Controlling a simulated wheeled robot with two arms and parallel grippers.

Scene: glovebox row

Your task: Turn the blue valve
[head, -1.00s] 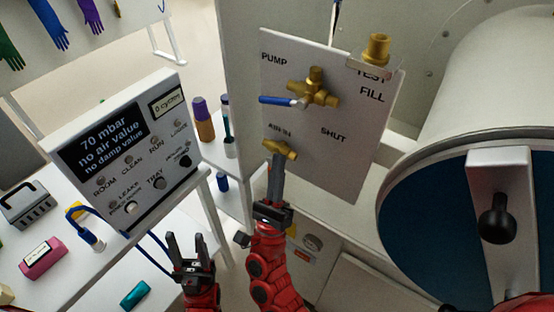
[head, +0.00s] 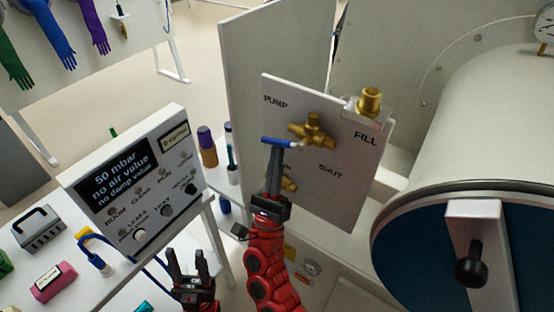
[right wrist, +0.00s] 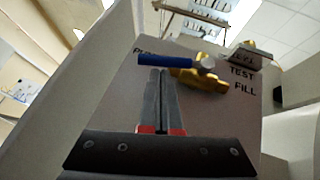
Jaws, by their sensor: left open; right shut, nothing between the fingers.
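The blue valve is a brass body (head: 318,133) with a blue lever handle (head: 278,141) on a grey panel. The handle points left toward the PUMP label. In the right wrist view the blue handle (right wrist: 166,58) lies across, just beyond my fingertips, with the brass body (right wrist: 203,77) to its right. My right gripper (head: 276,152) is shut and empty, its tips just below the handle; I cannot tell whether they touch it. My left gripper (head: 189,258) is open and empty, low beside the display box.
The panel (head: 345,190) carries PUMP, FILL and SHUT labels. A lower brass fitting (head: 290,184) is partly hidden behind my right gripper. A display box (head: 130,185) reading 50 mbar stands left. A large round blue door (head: 420,240) with a black knob is at right.

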